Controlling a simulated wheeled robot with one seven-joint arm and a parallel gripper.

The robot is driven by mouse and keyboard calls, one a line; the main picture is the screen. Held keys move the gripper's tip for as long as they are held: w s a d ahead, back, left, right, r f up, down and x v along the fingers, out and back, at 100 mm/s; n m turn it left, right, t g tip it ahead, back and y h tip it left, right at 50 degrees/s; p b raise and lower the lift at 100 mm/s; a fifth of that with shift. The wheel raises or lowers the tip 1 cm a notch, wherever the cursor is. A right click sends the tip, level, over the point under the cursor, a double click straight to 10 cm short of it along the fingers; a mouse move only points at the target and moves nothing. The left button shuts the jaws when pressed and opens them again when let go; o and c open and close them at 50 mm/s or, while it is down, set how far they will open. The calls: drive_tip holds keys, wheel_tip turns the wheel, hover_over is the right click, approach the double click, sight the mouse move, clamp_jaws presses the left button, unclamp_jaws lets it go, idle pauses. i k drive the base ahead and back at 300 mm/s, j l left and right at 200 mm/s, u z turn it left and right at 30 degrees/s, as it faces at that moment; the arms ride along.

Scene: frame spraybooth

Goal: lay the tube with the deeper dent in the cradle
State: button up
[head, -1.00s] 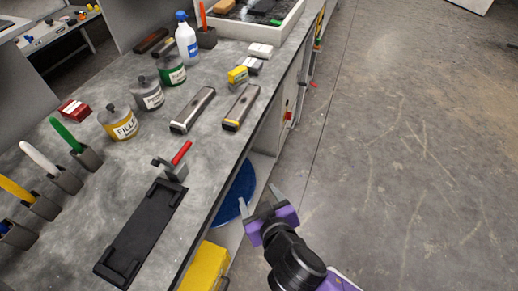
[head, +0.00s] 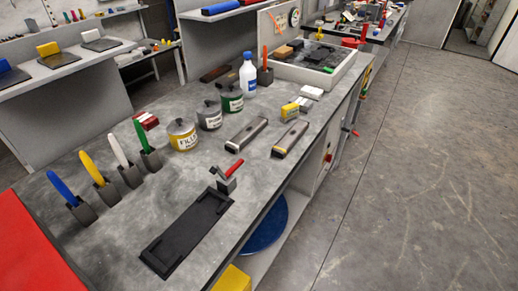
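Two grey metal tubes lie side by side on the workbench in the head view: a left tube (head: 246,134) and a right tube (head: 290,139) with a yellow band near its near end. Each shows a darker patch on top, but I cannot tell which dent is deeper. A black cradle (head: 187,236) lies empty on the bench nearer to me, with raised corner pieces. A grey clamp with a red handle (head: 233,169) stands at its far end. My gripper is out of this view.
Tins, including a yellow-labelled one (head: 183,135), stand left of the tubes. Coloured tools in holders (head: 149,146) line the left. A blue-and-white bottle (head: 248,74) and a white-rimmed tray (head: 345,80) are behind. The floor at right is clear.

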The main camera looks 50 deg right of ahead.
sight(191, 226)
drive_tip(key=l+u, duration=0.75)
drive_tip(key=k+l+u, duration=0.15)
drive_tip(key=u, duration=0.2)
drive_tip(key=k+l, duration=0.15)
drive_tip(key=l, duration=0.2)
drive_tip(key=k+l+u, duration=0.1)
drive_tip(key=l, duration=0.25)
drive_tip(key=k+l+u, duration=0.1)
drive_tip(key=l, duration=0.25)
drive_tip(key=k+l, duration=0.3)
